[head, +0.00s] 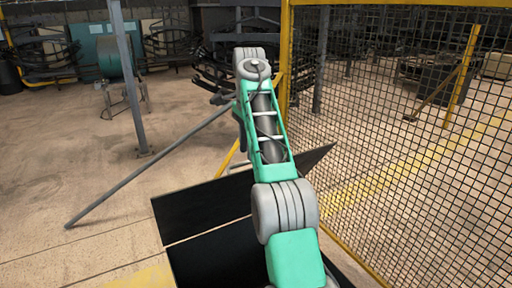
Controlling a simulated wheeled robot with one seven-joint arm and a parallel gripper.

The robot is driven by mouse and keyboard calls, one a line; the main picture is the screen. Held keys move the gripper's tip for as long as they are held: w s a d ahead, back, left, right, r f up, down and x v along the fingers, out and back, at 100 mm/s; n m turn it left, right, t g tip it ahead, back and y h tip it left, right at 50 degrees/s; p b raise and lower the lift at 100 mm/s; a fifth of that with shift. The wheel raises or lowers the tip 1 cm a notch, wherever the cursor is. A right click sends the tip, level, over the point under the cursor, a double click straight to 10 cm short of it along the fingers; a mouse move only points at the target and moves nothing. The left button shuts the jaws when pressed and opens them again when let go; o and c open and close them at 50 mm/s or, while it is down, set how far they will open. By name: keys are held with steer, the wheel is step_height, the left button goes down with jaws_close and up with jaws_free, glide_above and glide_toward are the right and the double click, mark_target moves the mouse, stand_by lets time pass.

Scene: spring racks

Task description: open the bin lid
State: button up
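A black flat panel (205,208), which looks like the bin lid, shows at the lower middle of the head view, slanting up to the right behind my arm. A second black surface (215,257), probably the bin's body or inside, lies just below it, with a thin light line between them. I cannot tell for sure how far the lid stands open. My green and grey arm crosses in front of both and hides their middle. My gripper is not visible; the arm's far visible part is a grey joint.
A yellow-framed mesh fence (400,130) runs along the right, close to my arm. A grey post (128,80) with a slanting brace (150,170) stands at the left. Racks and a teal machine (115,58) are at the back. Floor at the left is mostly clear.

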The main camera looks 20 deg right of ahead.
steer(key=s+a+r+b, duration=0.2)
steer(key=s+r, duration=0.4)
steer(key=s, duration=0.5)
steer(key=shift+s+r+b, duration=0.15)
steer(key=shift+r+b, duration=0.25)
steer(key=shift+b, duration=0.2)
steer(key=shift+c, duration=0.3)
